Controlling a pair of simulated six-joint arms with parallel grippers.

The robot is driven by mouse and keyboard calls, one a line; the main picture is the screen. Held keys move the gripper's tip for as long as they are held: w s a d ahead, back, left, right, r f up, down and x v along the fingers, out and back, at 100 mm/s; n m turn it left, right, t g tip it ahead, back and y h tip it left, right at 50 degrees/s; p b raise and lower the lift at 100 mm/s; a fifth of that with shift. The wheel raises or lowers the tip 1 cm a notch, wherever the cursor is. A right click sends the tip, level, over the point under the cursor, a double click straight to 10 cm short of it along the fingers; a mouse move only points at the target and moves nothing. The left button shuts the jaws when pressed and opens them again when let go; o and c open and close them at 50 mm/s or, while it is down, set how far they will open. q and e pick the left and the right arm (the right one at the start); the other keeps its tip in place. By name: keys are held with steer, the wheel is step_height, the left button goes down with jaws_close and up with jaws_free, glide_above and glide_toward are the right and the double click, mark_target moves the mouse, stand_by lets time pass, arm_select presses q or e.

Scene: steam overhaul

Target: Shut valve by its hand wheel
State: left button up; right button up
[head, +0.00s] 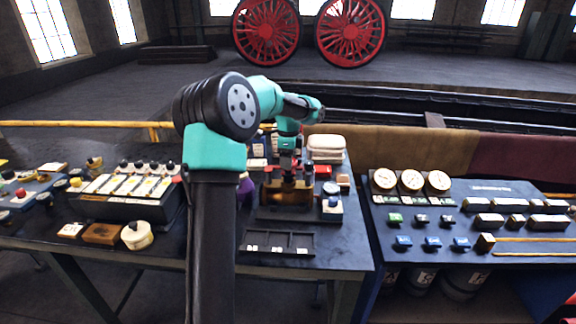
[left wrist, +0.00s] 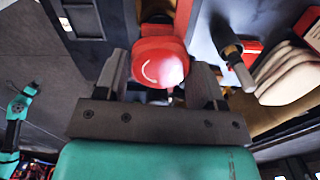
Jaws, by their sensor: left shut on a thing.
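The valve (head: 287,193) is a brass-coloured body on a dark base on the middle bench. My left gripper (head: 289,166) reaches down onto it from above. In the left wrist view the red hand wheel (left wrist: 160,62), with a white curved mark, sits between the two fingers of my left gripper (left wrist: 163,80). The fingers are shut on it. In the head view the gripper and arm hide most of the wheel, and I cannot tell how far it is turned. My right gripper is not in view.
A dark slotted tray (head: 277,243) lies in front of the valve. A stack of pale cloths (head: 326,147) is behind it to the right. A panel of switches (head: 120,193) stands on the left. Three gauges (head: 411,181) stand on the right bench, past a gap.

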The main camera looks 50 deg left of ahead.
arm_select(q)
steer(key=o, duration=1.2)
steer(key=shift+c, duration=0.2)
steer(key=shift+c, duration=1.3)
steer(key=shift+r, duration=3)
